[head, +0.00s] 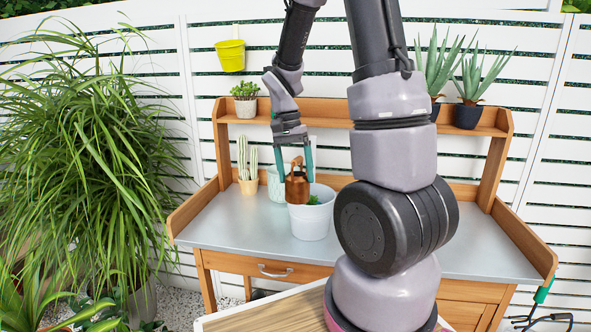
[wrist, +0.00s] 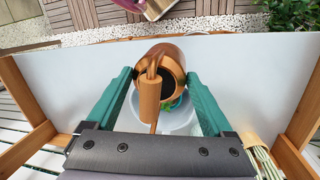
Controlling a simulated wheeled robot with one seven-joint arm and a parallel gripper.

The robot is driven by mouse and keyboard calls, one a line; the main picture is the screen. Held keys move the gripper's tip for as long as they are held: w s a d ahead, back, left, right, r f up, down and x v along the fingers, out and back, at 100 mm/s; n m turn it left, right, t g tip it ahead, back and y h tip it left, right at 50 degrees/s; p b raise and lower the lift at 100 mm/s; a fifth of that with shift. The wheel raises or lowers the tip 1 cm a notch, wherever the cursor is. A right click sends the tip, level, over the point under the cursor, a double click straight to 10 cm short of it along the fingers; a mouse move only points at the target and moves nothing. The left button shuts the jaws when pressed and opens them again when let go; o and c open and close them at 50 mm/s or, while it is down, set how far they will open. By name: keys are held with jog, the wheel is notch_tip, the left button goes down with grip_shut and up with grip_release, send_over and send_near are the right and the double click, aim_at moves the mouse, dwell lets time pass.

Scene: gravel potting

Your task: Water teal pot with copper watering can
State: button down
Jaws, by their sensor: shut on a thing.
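My gripper (head: 297,177) is shut on the copper watering can (head: 297,191), one green finger on each side. The wrist view shows the can (wrist: 172,56) between the fingers, with its dark opening and wooden handle facing the camera. The can looks about upright, and its spout is hard to make out. A whitish pot (head: 311,222) with a small green plant stands on the bench just below and in front of it. A pale teal pot (head: 274,188) stands behind, partly hidden by the can and gripper. In the wrist view, a pale pot (wrist: 143,117) shows beneath the can.
The grey bench top (head: 222,225) has free room at left. A cactus pot (head: 248,186) stands at the back left. The wooden shelf (head: 330,112) above holds a small plant (head: 245,108) and aloe pots (head: 467,115). My arm hides the bench's middle right.

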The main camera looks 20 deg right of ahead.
aim_at(298, 158)
jog(key=shift+f, duration=0.8)
jog(key=shift+w+d+r+g+y, duration=0.15)
jog(key=shift+r+g+y, duration=0.6)
jog(key=shift+r, duration=0.1)
jog(key=shift+w+d+r+g+y, duration=0.15)
jog(key=shift+r+g+y, duration=0.5)
jog(key=shift+r+g, duration=0.15)
jog(key=shift+w+d+r+n+g+y, duration=0.15)
jog(key=shift+r+g+y, duration=0.2)
jog(key=shift+r+g, duration=0.1)
jog(key=shift+w+d+r+n+g+y, duration=0.15)
jog(key=shift+r+g+y, duration=0.15)
jog(key=shift+r+y, duration=0.1)
jog(key=shift+w+d+r+g+y, duration=0.1)
jog(key=shift+d+r+g+y, duration=0.05)
jog(key=shift+r+g+y, duration=0.15)
jog(key=shift+d+r, duration=0.1)
jog(key=shift+w+d+r+g, duration=0.1)
jog(key=shift+w+r+g, duration=0.05)
jog(key=shift+g, duration=0.15)
